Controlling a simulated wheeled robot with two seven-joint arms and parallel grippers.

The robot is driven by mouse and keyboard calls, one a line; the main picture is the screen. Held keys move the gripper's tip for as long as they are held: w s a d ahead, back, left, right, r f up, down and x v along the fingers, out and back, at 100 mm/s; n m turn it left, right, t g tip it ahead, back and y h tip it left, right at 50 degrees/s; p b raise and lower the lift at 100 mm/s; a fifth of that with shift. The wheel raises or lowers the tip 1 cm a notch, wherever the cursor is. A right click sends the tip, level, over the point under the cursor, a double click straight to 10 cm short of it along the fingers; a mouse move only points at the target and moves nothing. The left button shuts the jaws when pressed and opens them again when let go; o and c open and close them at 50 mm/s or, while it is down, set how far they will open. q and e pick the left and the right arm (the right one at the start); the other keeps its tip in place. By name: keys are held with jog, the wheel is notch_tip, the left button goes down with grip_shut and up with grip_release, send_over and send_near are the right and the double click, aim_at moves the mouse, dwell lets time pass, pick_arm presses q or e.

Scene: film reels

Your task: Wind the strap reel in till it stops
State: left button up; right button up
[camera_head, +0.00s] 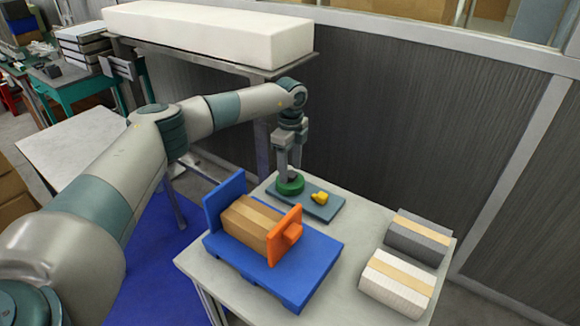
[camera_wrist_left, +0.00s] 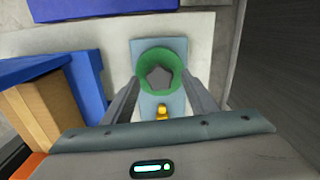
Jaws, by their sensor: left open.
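The strap reel looks to be the green round piece (camera_head: 290,185) on a blue-grey base plate (camera_head: 322,211) at the table's back. In the left wrist view the reel is a green ring (camera_wrist_left: 160,58) with a dark grey, many-sided knob (camera_wrist_left: 160,79) in its middle. A small yellow piece (camera_head: 319,197) sits on the plate beside it. My left gripper (camera_head: 289,172) points down over the reel, open, one finger on each side of the knob. I cannot tell whether the fingers touch it. The fingers partly hide the reel in the head view. My right gripper is out of view.
A brown carton (camera_head: 248,224) sits between a blue upright and an orange plate (camera_head: 284,234) on a blue pallet-like base (camera_head: 318,255), close in front of the reel. Grey (camera_head: 419,233) and white (camera_head: 397,283) strapped packs stand at right. A grey wall (camera_head: 400,120) rises behind the table.

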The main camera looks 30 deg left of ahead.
pick_arm(q)
jog(key=shift+f, duration=0.3)
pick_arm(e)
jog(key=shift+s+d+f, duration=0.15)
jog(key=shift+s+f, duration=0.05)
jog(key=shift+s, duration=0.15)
pick_arm(q)
jog(key=shift+c, duration=0.3)
jog(key=c, duration=1)
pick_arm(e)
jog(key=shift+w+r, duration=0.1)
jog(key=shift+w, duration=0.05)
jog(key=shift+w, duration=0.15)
